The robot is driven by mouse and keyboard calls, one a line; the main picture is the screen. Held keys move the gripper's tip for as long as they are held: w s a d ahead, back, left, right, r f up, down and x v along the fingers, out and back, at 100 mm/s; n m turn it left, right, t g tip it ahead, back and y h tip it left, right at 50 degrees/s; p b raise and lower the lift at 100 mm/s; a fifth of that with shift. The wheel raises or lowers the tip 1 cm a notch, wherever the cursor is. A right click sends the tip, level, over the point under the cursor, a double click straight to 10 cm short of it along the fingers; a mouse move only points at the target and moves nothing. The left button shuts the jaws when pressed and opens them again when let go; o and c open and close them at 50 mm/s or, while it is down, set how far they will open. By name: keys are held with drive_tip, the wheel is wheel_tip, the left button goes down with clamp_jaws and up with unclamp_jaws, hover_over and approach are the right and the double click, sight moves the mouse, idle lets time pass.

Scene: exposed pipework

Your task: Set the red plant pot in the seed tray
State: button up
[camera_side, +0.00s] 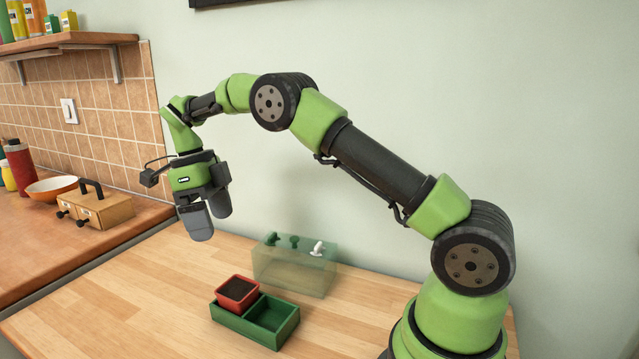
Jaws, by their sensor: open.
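The red plant pot (237,291), square with dark soil in it, sits in the left compartment of the green seed tray (262,336). Its rim stands above the tray's walls, and its lower part is hidden by them. The right compartment of the tray is empty. My gripper (208,228) is open and empty. It hangs pointing down, above and to the left of the pot, well apart from it.
A translucent green box (293,272) with small green and white fittings on top stands behind the tray. On the left counter are a wooden box (96,210) with a dark handle, an orange bowl (52,188) and bottles (20,168). The wooden table left of the tray is clear.

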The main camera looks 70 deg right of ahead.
drive_tip(key=s+a+r+n+t, duration=0.2)
drive_tip(key=s+r+n, duration=0.3)
drive_tip(key=r+n, duration=0.2)
drive_tip(key=s+a+r+n+t, duration=0.2)
drive_tip(key=s+r+n+t, duration=0.1)
drive_tip(key=s+r+n, duration=0.3)
drive_tip(key=s+a+n+t+y, duration=0.1)
drive_tip(key=s+n+t, duration=0.4)
drive_tip(key=s+n, duration=0.8)
drive_tip(key=shift+a+f+n+y, duration=0.3)
drive_tip(key=shift+a+n+y, duration=0.1)
drive_tip(key=shift+a+n, duration=0.15)
